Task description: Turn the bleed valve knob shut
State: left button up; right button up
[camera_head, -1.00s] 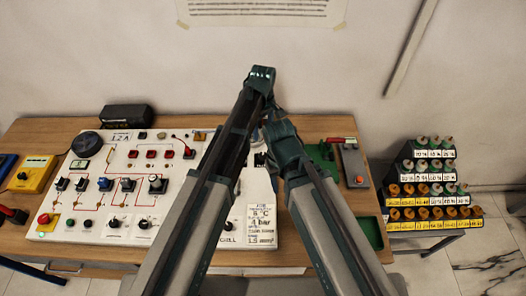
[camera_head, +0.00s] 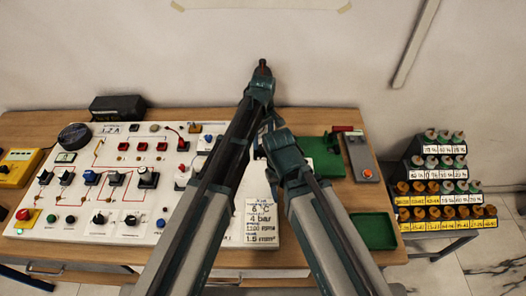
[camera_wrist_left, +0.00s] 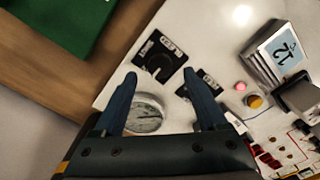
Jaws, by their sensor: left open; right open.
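In the left wrist view a black knob (camera_wrist_left: 157,65) sits on a dark labelled plate near the white panel's edge. A second dark plate (camera_wrist_left: 208,80) is partly covered by a finger. I cannot read the labels surely enough to tell which is the bleed valve. A round gauge (camera_wrist_left: 145,114) lies between my fingers. My left gripper (camera_wrist_left: 160,77) is open and empty, its blue fingers over the panel on either side of the black knob and gauge. In the head view my arms hide this part of the panel. My right gripper (camera_head: 265,130) is mostly hidden among the arm links.
The white panel (camera_head: 75,215) carries several switches and knobs. A green mat (camera_head: 318,152), a grey box with an orange button (camera_head: 360,158) and a green tray (camera_head: 374,232) are to the right. A bottle rack (camera_head: 440,190) stands beyond the table. A yellow meter (camera_head: 18,168) is at left.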

aim_at(263, 146)
pick_arm(q)
notch_tip(263, 146, down, 4)
jog(key=shift+r+b, duration=0.2)
jog(key=shift+b, duration=1)
pick_arm(e)
notch_tip(263, 146, down, 4)
jog(key=shift+r, duration=0.25)
pick_arm(q)
jog(key=shift+r, duration=0.1)
grip_shut()
